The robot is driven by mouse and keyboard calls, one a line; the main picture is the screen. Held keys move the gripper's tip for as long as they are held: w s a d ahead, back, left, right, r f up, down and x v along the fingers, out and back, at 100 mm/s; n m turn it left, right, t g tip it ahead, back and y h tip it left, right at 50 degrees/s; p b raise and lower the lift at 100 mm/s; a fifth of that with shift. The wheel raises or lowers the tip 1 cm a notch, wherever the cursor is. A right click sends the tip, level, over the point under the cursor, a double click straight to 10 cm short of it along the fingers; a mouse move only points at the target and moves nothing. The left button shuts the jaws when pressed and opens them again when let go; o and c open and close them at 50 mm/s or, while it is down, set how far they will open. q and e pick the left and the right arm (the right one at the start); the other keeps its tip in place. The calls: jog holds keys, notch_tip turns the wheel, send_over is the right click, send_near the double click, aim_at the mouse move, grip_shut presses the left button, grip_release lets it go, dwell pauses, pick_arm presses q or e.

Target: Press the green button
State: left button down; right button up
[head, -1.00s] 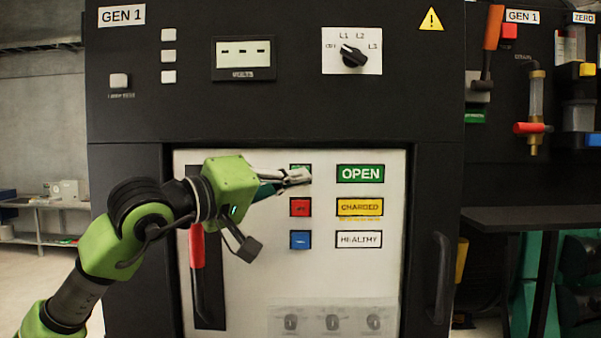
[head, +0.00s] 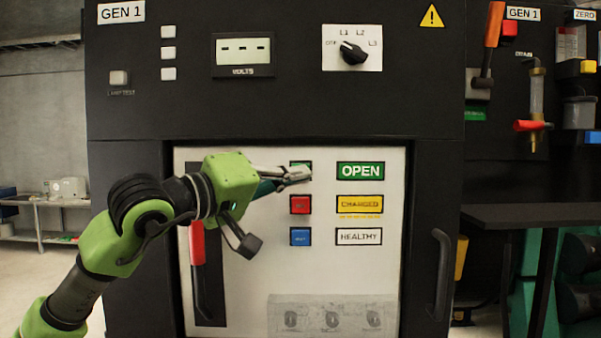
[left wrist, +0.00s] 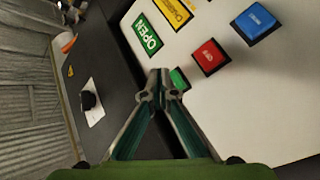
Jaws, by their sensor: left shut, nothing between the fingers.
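The green button shows in the left wrist view (left wrist: 180,79), just beyond and beside the closed fingertips. In the head view only a sliver of the green button (head: 301,164) shows above my gripper, which hides the rest. My left gripper (head: 300,176) is shut and empty, with its fingertips at the button's place on the white panel (head: 250,270). It also shows in the left wrist view (left wrist: 158,80). Whether the tips touch the button, I cannot tell. My right gripper is not in view.
Below are a red button (head: 300,205) and a blue button (head: 300,237). Right of them are the OPEN (head: 360,171), CHARGED (head: 359,204) and HEALTHY (head: 359,237) plates. A red-handled lever (head: 197,250) stands left, a door handle (head: 441,270) right.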

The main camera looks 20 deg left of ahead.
pick_arm(q)
jog(key=shift+w, duration=0.1)
dwell(0.3)
jog(key=shift+w+a, duration=0.15)
jog(key=shift+w, duration=0.2)
jog(key=shift+w+a, duration=0.15)
jog(key=shift+w, duration=0.3)
dwell(0.8)
jog(key=shift+s, duration=0.15)
jog(key=shift+s+d+b, duration=0.2)
jog(key=shift+s+b, duration=0.1)
jog(key=shift+s, duration=0.35)
